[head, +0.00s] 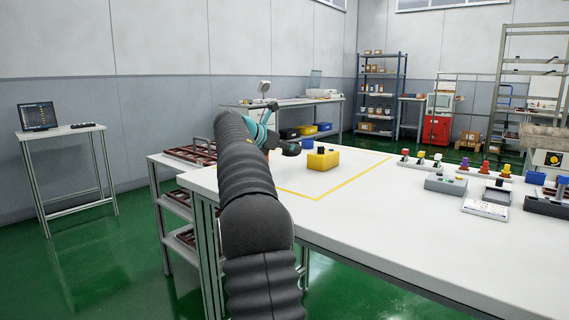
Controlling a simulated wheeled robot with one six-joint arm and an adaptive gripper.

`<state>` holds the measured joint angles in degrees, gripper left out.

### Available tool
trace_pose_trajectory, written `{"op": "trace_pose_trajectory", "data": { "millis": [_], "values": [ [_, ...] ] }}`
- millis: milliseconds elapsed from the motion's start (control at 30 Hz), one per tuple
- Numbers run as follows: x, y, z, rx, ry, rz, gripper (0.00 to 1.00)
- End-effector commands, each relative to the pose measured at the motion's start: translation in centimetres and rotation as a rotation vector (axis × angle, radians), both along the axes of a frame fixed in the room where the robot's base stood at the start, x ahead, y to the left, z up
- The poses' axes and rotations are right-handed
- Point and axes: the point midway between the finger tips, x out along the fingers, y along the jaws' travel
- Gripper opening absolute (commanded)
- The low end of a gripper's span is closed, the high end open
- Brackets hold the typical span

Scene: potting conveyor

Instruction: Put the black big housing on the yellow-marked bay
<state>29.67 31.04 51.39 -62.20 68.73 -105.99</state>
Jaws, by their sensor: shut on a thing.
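The yellow-marked bay (319,199) is a yellow outline on the white table top, partly hidden by my arm. My gripper (284,148) is over the far left part of the table, by the left side of the outline. It is shut on a dark thing (293,150), which looks like the black big housing. The fingers and the held thing are small and dark, so their edges are hard to tell apart. I cannot tell whether the held thing touches the table.
A yellow block (323,160) with a dark top piece stands just right of my gripper, with a small blue thing (307,143) behind. Grey boxes (446,184) and coloured-knob parts (437,158) stand at the right. The outline's near part is clear.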

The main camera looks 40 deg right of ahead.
Motion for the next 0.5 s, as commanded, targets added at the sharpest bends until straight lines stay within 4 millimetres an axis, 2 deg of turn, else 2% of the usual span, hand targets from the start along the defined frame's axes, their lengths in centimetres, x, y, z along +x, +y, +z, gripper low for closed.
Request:
{"op": "trace_pose_trajectory", "data": {
  "millis": [100,200,333,500],
  "values": [
    [1.4,0.4,-0.8,-0.001,0.001,0.0,0.3],
    [1.8,0.5,-1.1,-0.002,0.0,0.001,0.3],
    [1.9,0.6,-1.9,-0.001,0.001,-0.001,0.3],
    [1.9,0.6,-4.4,0.0,0.001,-0.001,0.3]
  ]
}}
